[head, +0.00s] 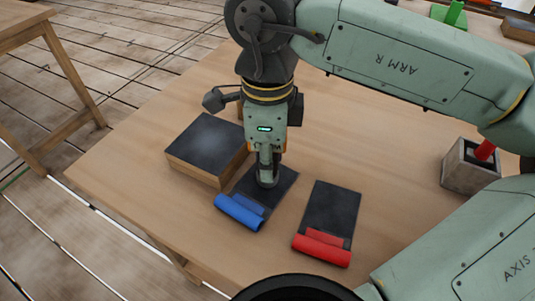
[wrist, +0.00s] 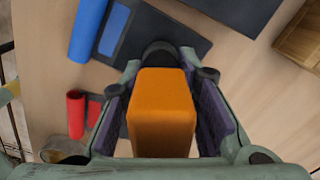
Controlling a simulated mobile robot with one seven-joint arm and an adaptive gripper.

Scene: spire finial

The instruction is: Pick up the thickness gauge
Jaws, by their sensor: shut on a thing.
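My gripper (head: 266,150) points down over the table, and its jaws are shut on an orange block-shaped thing (wrist: 162,112), which I take to be the thickness gauge. In the wrist view the orange body fills the space between the two fingers, and a dark rounded end (wrist: 160,54) shows beyond it. In the head view the fingers mostly hide the orange body. A grey round foot (head: 267,178) shows just below them, over the dark pad with the blue roll (head: 239,212). I cannot tell whether the foot touches the pad.
A wooden block with a dark top (head: 207,148) stands close left of my gripper. A dark pad with a red roll (head: 322,248) lies to the right. A grey box (head: 469,167) holding a red thing is farther right. Bare table lies behind the pads.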

